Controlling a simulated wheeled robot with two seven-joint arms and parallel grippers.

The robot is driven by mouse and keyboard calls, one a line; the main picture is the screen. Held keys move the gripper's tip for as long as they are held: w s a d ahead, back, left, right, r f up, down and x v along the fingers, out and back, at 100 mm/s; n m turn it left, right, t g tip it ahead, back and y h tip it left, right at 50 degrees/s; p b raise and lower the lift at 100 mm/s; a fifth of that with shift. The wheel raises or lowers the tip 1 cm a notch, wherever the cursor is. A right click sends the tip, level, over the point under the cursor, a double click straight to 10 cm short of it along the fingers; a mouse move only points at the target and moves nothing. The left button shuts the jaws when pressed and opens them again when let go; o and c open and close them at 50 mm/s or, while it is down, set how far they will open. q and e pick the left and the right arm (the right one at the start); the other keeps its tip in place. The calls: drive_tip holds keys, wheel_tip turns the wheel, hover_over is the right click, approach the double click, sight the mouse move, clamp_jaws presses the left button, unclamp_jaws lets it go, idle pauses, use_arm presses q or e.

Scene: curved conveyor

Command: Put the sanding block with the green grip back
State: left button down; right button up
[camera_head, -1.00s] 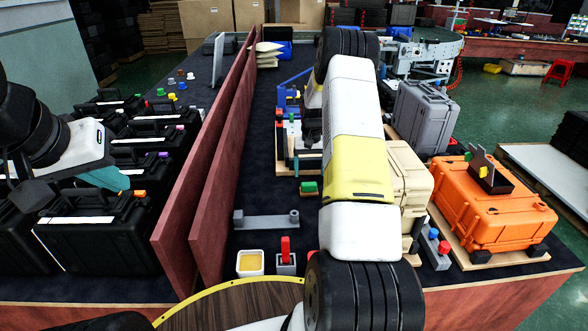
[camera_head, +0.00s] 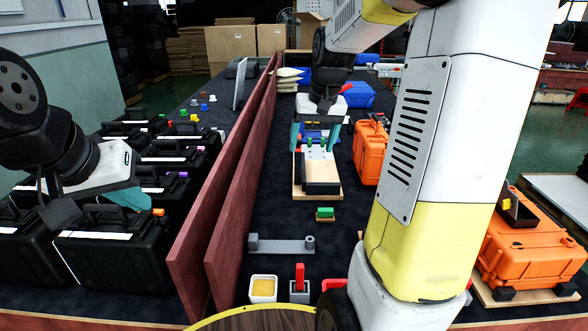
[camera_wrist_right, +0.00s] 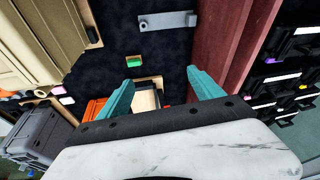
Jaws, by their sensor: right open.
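A small block with a green top (camera_head: 325,213), which looks like the sanding block with the green grip, lies on the dark table in front of a wooden tray (camera_head: 330,196). The block also shows in the right wrist view (camera_wrist_right: 134,62). The tray holds a dark box-like piece and several small coloured pieces. My right gripper (camera_head: 316,143) points down over the tray's far part, its teal fingers apart. In the right wrist view the open gripper (camera_wrist_right: 160,88) has nothing clearly held. My left gripper (camera_head: 125,199) hovers over black cases; its finger gap is hidden.
Red-brown partition boards (camera_head: 236,200) stand left of the work lane. A grey bracket (camera_head: 282,246), a yellow-filled white dish (camera_head: 263,288) and a red-handled piece in a grey holder (camera_head: 299,286) lie nearer. Orange cases (camera_head: 530,245) stand right. Dark table around the green block is clear.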

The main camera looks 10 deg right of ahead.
drive_tip(key=s+a+r+t, duration=0.1)
drive_tip(key=s+a, duration=0.1)
drive_tip(key=s, duration=0.5)
drive_tip(key=s+a+r+n+t+y, duration=0.1)
drive_tip(key=s+a, duration=0.2)
drive_tip(key=s, duration=0.4)
drive_tip(key=s+a+r+t, duration=0.1)
drive_tip(key=s+a, duration=0.1)
drive_tip(key=s, duration=0.5)
drive_tip(key=shift+a+r+n, duration=0.3)
drive_tip(key=shift+r+n, duration=0.1)
